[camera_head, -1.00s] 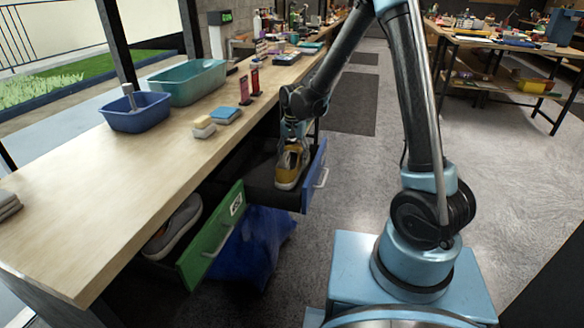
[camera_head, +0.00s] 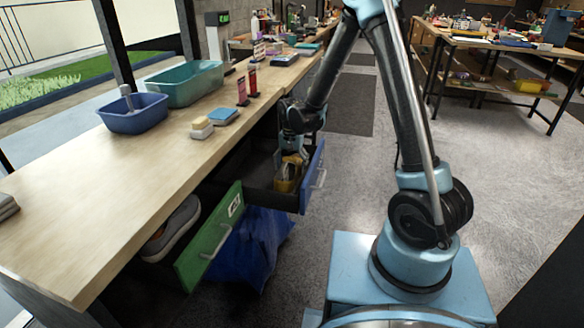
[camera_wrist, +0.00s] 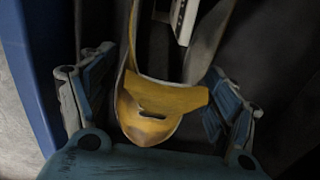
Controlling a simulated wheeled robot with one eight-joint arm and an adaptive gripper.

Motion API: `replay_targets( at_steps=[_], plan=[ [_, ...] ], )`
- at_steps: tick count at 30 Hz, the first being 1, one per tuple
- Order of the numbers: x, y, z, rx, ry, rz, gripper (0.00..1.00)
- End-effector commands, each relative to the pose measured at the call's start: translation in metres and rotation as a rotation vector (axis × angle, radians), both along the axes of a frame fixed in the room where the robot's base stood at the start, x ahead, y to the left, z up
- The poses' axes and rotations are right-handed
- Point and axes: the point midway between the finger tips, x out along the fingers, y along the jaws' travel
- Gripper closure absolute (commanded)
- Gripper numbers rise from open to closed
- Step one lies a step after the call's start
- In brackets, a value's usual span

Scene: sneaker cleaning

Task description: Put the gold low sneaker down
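The gold low sneaker (camera_head: 285,184) is down inside the pulled-out drawer with the blue front (camera_head: 315,178), and mostly hidden there by my gripper (camera_head: 293,155). In the wrist view the sneaker's gold end (camera_wrist: 150,118) lies between my two fingers (camera_wrist: 162,85). The fingers stand apart on either side of it, with narrow dark gaps, so my gripper looks open around the sneaker. The sneaker's underside and its contact with the drawer floor are hidden.
A green-fronted drawer (camera_head: 210,240) is open nearer the front, with a grey shoe (camera_head: 172,228) in it. A blue bag (camera_head: 250,245) hangs below. The workbench (camera_head: 100,205) carries a blue basin (camera_head: 135,113) and a teal basin (camera_head: 187,84).

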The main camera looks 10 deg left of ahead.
Motion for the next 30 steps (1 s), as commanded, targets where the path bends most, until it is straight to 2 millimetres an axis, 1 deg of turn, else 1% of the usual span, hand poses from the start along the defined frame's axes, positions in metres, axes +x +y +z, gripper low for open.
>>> replay_targets(
  at_steps=[10, 14, 20, 30],
  plan=[
    [0.0, 0.0, 0.001, 0.0, 0.0, 0.0, 0.14],
    [0.0, 0.0, 0.006, 0.0, 0.0, 0.0, 0.14],
    [0.0, 0.0, 0.03, 0.0, 0.0, 0.0, 0.14],
    [0.0, 0.0, 0.084, 0.0, 0.0, 0.0, 0.14]
  ],
)
